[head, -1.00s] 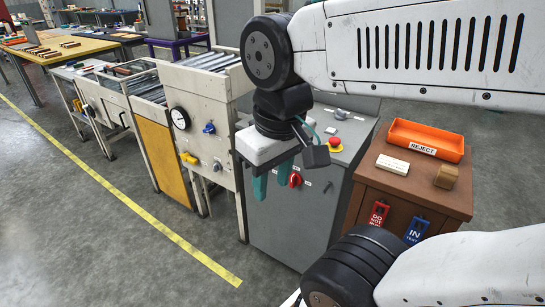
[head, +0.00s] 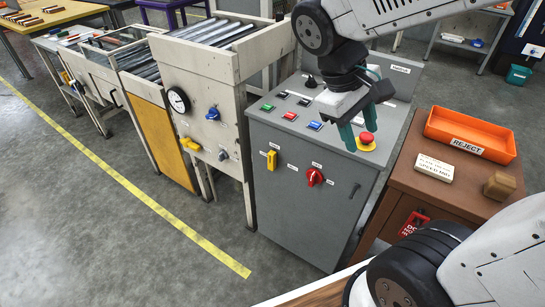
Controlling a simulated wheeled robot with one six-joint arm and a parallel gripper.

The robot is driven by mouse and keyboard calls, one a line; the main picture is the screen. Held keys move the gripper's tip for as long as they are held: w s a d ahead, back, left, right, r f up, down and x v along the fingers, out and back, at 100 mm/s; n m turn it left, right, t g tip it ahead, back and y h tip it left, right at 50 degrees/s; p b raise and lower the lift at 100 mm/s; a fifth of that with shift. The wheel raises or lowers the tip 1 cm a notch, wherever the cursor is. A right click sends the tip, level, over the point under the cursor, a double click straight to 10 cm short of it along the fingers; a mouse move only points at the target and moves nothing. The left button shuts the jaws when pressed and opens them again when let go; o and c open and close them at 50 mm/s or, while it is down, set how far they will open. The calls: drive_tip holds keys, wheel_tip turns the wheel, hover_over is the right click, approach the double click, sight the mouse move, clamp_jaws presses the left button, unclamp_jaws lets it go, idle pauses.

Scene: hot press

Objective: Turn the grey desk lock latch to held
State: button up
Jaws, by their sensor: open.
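The grey control desk (head: 300,215) stands in the middle of the head view. Its front carries a yellow latch (head: 272,160), a red rotary knob (head: 314,177) and a slim dark grey handle (head: 354,191) at the right. Which of these is the desk lock latch I cannot tell for sure; the handle is the greyest. The small labels are too small to read. My gripper (head: 360,138) has teal fingers, spread apart and empty, pointing down. It appears over the right part of the desk top, near the red mushroom button (head: 367,138), touching none of the front controls.
Several coloured buttons sit on the desk top. A beige press frame (head: 205,130) with a gauge (head: 179,99) stands left. A brown cabinet (head: 415,185) at right holds an orange reject tray (head: 470,135), a pale block (head: 434,168) and a brown block (head: 499,186). Floor in front is clear.

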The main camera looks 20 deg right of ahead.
drive_tip(key=w+a+f+n+t+h, duration=0.1)
drive_tip(key=w+f+n+h, duration=0.45)
drive_tip(key=w, duration=0.35)
drive_tip(key=w+a+f+n+t+h, duration=0.1)
drive_tip(key=w+f+n+h, duration=0.3)
drive_tip(key=w+f, duration=0.45)
drive_tip(key=n+t, duration=1.1)
drive_tip(key=n, duration=0.2)
approach(270, 157)
drive_tip(key=shift+m+h, duration=0.25)
drive_tip(key=shift+h, duration=0.1)
drive_tip(key=x, duration=0.9)
drive_tip(key=shift+w+d+f, duration=0.2)
drive_tip(key=shift+w+f, duration=0.05)
clamp_jaws()
